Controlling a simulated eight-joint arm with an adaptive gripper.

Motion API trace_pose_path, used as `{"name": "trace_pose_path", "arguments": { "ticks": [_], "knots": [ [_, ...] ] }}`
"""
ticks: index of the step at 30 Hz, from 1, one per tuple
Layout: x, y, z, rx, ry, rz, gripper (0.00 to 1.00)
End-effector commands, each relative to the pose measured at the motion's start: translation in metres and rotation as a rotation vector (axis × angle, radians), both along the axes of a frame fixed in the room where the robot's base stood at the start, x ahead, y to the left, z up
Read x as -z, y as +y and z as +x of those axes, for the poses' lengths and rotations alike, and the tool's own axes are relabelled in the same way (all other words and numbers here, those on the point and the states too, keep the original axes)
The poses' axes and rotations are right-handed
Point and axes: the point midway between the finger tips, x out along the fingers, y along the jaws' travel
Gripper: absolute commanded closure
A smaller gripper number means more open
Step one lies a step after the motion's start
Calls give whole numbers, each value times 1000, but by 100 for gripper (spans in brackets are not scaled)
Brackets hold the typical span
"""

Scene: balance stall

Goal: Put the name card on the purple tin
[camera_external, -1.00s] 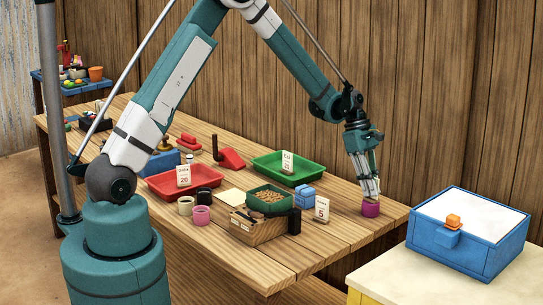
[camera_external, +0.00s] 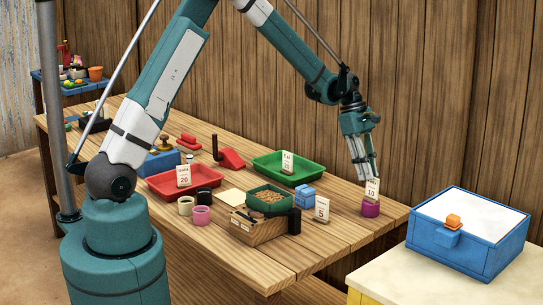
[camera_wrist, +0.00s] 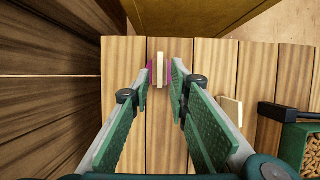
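The name card (camera_external: 372,189), white and marked 10, stands upright at the purple tin (camera_external: 371,209) near the table's right end. It looks to be resting on the tin. In the wrist view the card (camera_wrist: 159,70) is a thin pale strip between the fingertips, with purple of the tin (camera_wrist: 168,74) on both sides. My gripper (camera_external: 364,181) is just behind and above the card. In the wrist view my gripper (camera_wrist: 162,74) is open, with a gap on each side of the card. The contact between card and tin is too small to see clearly.
A card marked 5 (camera_external: 321,209) and a blue box (camera_external: 304,197) stand to the left. A green tray (camera_external: 270,187) of brown pieces, a wooden crate (camera_external: 258,233) and a pink tin (camera_external: 201,216) are farther left. A wooden wall (camera_external: 430,120) rises behind.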

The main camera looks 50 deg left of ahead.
Motion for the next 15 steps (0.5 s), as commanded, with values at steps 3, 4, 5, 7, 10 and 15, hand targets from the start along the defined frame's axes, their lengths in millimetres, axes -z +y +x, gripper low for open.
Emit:
{"name": "trace_pose_path", "arguments": {
  "ticks": [3, 4, 5, 7, 10, 15],
  "knots": [
    [-19, 9, 0, -2, 0, 0, 81],
    [-24, 10, 0, -2, 0, 0, 81],
    [-28, 12, 0, -2, 0, 0, 81],
    [-37, 16, 0, -2, 1, 0, 81],
    [-47, 20, 0, -1, 0, 0, 81],
    [-57, 24, 0, -1, 0, 0, 81]
  ]
}}
